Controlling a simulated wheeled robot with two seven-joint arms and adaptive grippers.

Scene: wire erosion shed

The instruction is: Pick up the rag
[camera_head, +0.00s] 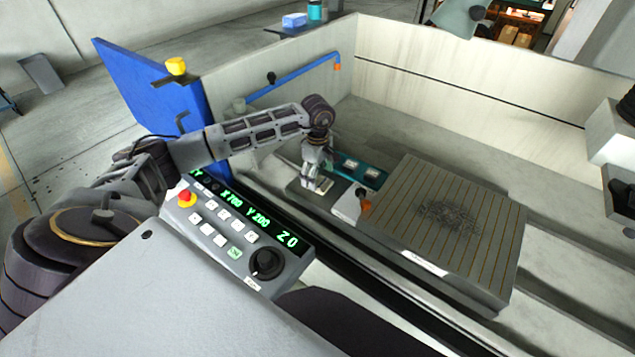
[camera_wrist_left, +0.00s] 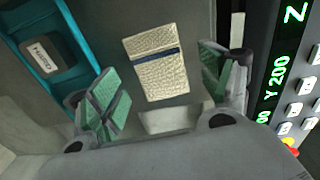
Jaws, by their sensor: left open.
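The rag is a folded cream cloth with a dark blue stripe (camera_wrist_left: 155,62), lying flat on a grey surface in the left wrist view. In the head view a small pale patch of it (camera_head: 322,187) shows just below my left gripper (camera_head: 316,172). My left gripper is open, with green finger pads on both sides in the left wrist view (camera_wrist_left: 165,88). The rag lies beyond the fingertips, roughly between them, and nothing is held. I cannot tell how large the gap to it is. My right gripper is not in view.
A teal tray (camera_wrist_left: 88,72) with labelled blocks lies beside the rag. A control panel (camera_head: 232,225) with green digits stands on the near side. A slotted machine table (camera_head: 480,215) is to the right. Tall pale walls (camera_head: 440,90) enclose the back.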

